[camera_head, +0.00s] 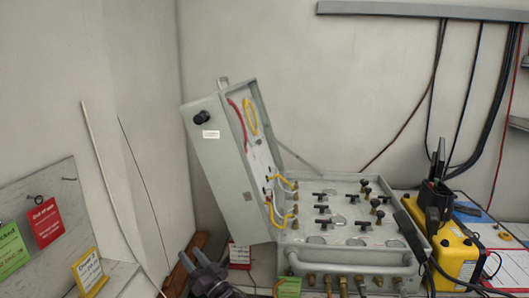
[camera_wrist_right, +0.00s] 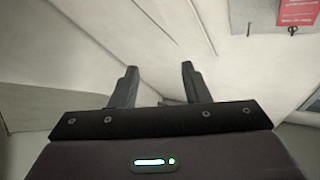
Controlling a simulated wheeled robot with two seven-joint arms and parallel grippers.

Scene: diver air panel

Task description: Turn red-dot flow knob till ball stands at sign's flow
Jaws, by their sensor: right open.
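The grey air panel case (camera_head: 345,232) stands open on the bench, its lid (camera_head: 222,165) tilted up at the left. Several black knobs and lever handles (camera_head: 366,190) sit on its top face. I cannot make out a red dot on any knob, nor a flow tube or ball. A yellow sign (camera_head: 88,272) at the lower left has writing too small to read surely. My right gripper (camera_head: 191,257) is low, left of the case and apart from it. It is open and empty in the right wrist view (camera_wrist_right: 159,78). My left gripper is not in view.
A red sign (camera_head: 45,222) and a green sign (camera_head: 11,250) are on the grey board at left. A red tag (camera_head: 240,254) and a green tag (camera_head: 290,287) are by the case. A yellow device (camera_head: 457,254) with cables stands right of it.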

